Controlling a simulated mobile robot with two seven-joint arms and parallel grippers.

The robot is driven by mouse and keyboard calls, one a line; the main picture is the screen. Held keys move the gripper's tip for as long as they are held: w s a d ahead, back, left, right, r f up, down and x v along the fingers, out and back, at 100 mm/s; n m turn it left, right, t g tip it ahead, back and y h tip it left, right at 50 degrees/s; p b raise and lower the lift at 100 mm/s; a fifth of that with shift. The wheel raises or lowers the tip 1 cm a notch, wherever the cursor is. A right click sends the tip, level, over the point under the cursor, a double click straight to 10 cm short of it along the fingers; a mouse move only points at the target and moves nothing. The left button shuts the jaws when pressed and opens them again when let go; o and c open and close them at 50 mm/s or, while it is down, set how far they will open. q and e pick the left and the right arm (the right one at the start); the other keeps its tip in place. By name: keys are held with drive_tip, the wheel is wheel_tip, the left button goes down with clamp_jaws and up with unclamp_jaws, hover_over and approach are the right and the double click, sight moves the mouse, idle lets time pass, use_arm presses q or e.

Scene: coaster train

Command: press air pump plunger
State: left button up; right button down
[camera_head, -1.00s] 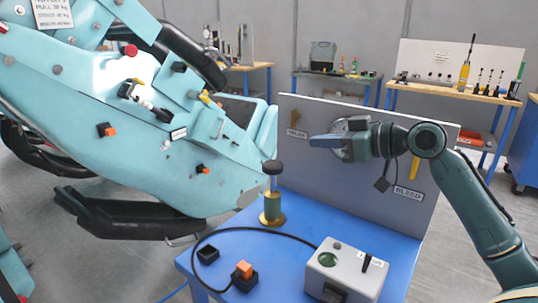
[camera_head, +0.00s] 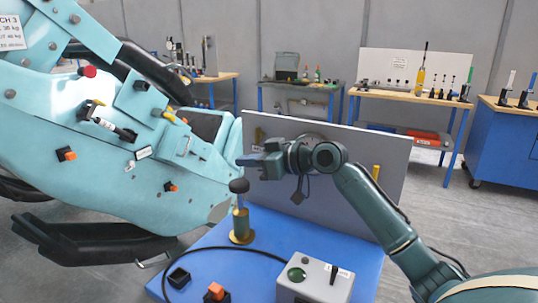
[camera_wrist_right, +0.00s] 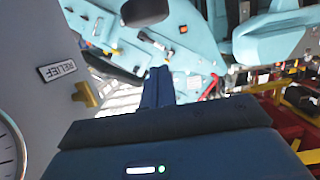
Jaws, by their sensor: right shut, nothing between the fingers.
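The air pump is a brass cylinder (camera_head: 242,225) standing upright on the blue table, with a dark round plunger knob (camera_head: 239,186) raised on its rod. My right gripper (camera_head: 243,160) is shut and empty. In the head view its fingertips appear just above the knob, with a visible gap; their depth relative to it is hard to tell. In the right wrist view the closed fingers (camera_wrist_right: 158,88) point up the picture. A dark rounded shape (camera_wrist_right: 145,12) at the top there may be the knob. My left gripper is not in view.
A grey panel (camera_head: 345,195) stands upright behind the pump. A grey control box (camera_head: 312,278) with a green dial, an orange button (camera_head: 216,291) and a black cable share the blue tabletop (camera_head: 215,258). The big turquoise coaster machine (camera_head: 100,185) is close on the left.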

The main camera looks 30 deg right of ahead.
sight(239, 186)
drive_tip(key=shift+w+f, duration=0.1)
drive_tip(key=shift+f, duration=1.95)
